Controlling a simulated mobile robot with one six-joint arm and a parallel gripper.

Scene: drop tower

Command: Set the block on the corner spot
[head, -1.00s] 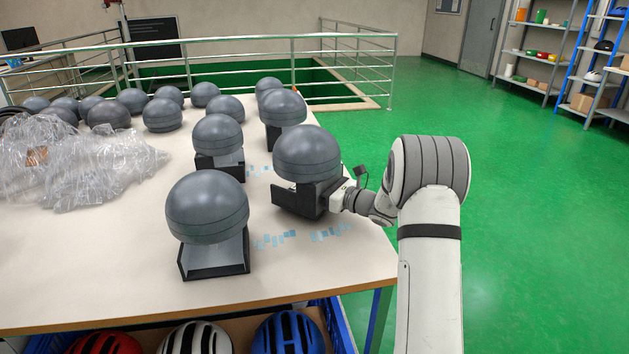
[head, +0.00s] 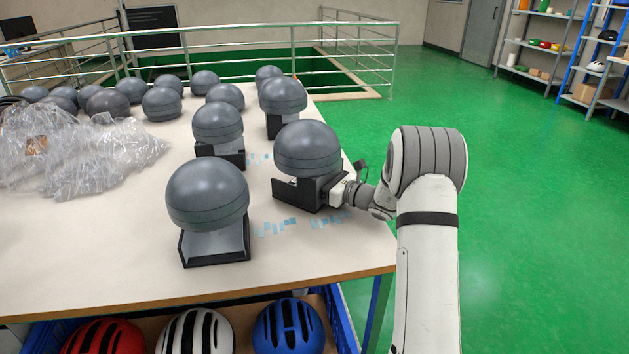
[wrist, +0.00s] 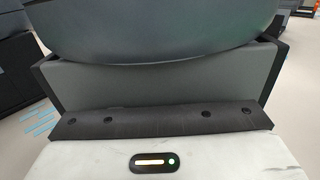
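My gripper (head: 310,192) is near the table's right edge, its black jaws around the lower part of a block (head: 308,148) with a dark grey domed top. It appears shut on this block; the far jaw is mostly hidden. In the wrist view the block's flat grey face (wrist: 165,85) fills the space between the black jaws, with the dome above. The block stands nearly upright; I cannot tell whether its underside touches the table. Blue marks (head: 330,222) lie on the table (head: 330,258) just in front of it, near the front right corner.
A similar domed block (head: 208,195) on a black base stands at front left of mine, with another (head: 218,122) behind left and one (head: 283,95) behind. More domes and clear plastic wrap (head: 80,155) fill the left. Helmets (head: 288,328) lie below the table. Green floor (head: 540,230) is open at right.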

